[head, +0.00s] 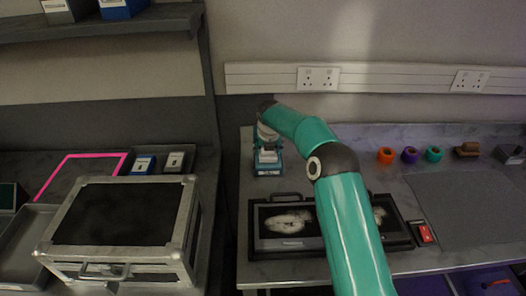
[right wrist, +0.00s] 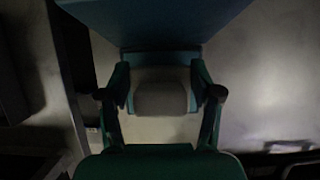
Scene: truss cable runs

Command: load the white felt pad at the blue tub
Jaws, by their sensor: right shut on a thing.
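The blue tub (head: 268,170) stands at the back left corner of the right-hand bench in the head view. A blue surface, probably the tub's side, fills the top of the right wrist view (right wrist: 160,22). My right gripper (right wrist: 160,97) is shut on a pale pad, the white felt pad (right wrist: 160,102), which sits between its two fingers close to the blue surface. In the head view my right gripper (head: 267,138) is above the tub; whether the pad touches the tub is unclear. My left gripper is not in view.
A silver case (head: 120,235) stands at left, near a pink frame (head: 82,158) and two small boxes (head: 143,164). A black tray (head: 262,246) lies in front of the tub, partly behind my right arm. Coloured rolls (head: 410,155) stand at the back right. A grey mat (head: 470,205) is clear.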

